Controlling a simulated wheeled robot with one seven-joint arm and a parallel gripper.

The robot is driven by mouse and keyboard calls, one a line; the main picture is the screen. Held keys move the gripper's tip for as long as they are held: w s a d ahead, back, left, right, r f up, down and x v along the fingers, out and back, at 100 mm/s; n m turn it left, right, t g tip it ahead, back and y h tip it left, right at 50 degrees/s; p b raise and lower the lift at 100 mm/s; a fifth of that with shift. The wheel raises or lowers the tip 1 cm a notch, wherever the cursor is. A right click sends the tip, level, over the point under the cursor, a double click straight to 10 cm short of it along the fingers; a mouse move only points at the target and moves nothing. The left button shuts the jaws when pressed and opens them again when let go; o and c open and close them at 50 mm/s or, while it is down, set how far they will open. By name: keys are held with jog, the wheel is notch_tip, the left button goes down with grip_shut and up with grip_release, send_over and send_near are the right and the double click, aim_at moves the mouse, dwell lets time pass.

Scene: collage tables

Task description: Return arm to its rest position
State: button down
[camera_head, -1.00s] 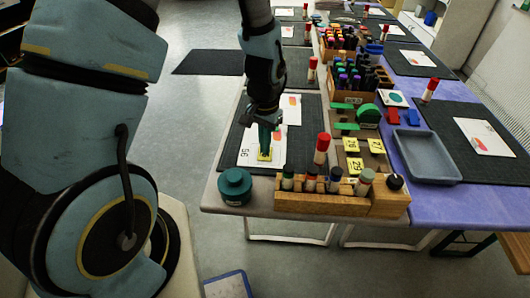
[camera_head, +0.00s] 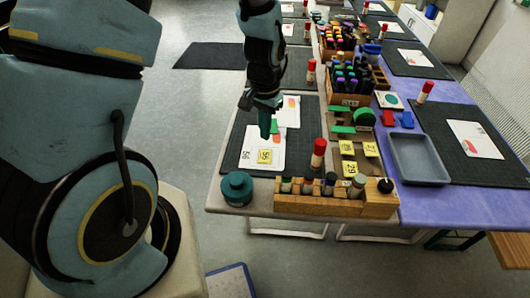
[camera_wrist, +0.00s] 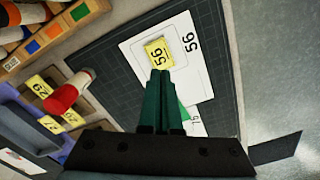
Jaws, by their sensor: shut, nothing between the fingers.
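My gripper (camera_head: 265,122) is shut and empty above the near dark cutting mat, over a white card. In the wrist view its green fingers (camera_wrist: 160,100) lie together. A yellow tag marked 56 (camera_head: 264,156) lies on the white card marked 56 (camera_head: 250,150), apart from the fingertips. The tag also shows in the wrist view (camera_wrist: 158,52), just beyond the fingertips. My fingers partly hide a second card with a green shape and an orange shape (camera_head: 290,104).
A teal jar (camera_head: 237,188) and a wooden rack of stamps (camera_head: 335,203) stand at the near edge. A red-capped glue stick (camera_head: 318,154) stands upright beside the mat (camera_head: 302,160). Yellow numbered tags (camera_head: 347,148) and a grey tray (camera_head: 418,160) are to the right.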

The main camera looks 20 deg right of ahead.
dwell(0.3)
jog(key=a+r+n, duration=0.5)
jog(key=a+r, duration=0.2)
jog(key=a, duration=0.5)
jog(key=w+a+r+n+t, duration=0.1)
jog(key=a+r+n, duration=0.3)
jog(key=a, duration=0.9)
notch_tip(320, 180, up, 4)
jog(key=shift+a+f+n+t, duration=0.2)
jog(key=shift+f+n+t, duration=0.1)
jog(key=shift+n, duration=0.1)
jog(key=shift+w, duration=0.15)
